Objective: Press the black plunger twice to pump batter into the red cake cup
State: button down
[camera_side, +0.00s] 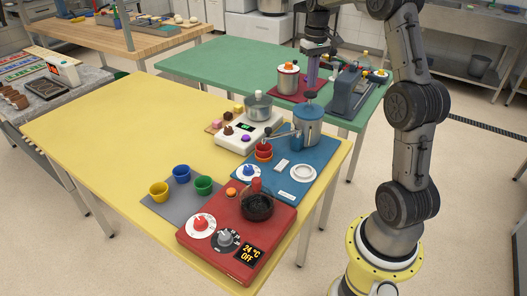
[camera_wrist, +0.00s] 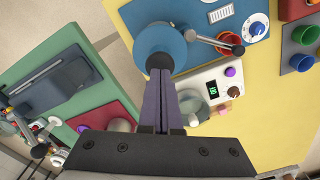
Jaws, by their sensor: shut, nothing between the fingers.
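The blue batter dispenser (camera_side: 308,128) stands on a blue mat at the table's back right; it also shows in the wrist view (camera_wrist: 155,35). Its black plunger (camera_side: 310,96) stands up above the lid; its knob shows just past my fingertips in the wrist view (camera_wrist: 159,62). The red cake cup (camera_side: 264,152) sits at the end of the dispenser's spout arm and also shows in the wrist view (camera_wrist: 238,50). My gripper (camera_side: 312,84) is shut and empty, pointing down right above the plunger. I cannot tell whether the fingertips touch the knob.
A red heating unit (camera_side: 239,232) is in front. Blue, yellow and green cups (camera_side: 203,185) are around a grey mat. A green table (camera_side: 220,65) with a pot and a slicer-like machine lies behind.

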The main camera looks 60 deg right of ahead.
aim_at(311, 92)
jog(key=shift+f, duration=0.1)
dwell(0.4)
jog(key=shift+f, duration=2)
jog(key=shift+r, duration=2.1)
jog(key=shift+f, duration=0.2)
jog(key=shift+f, duration=1.9)
jog(key=shift+r, duration=2.1)
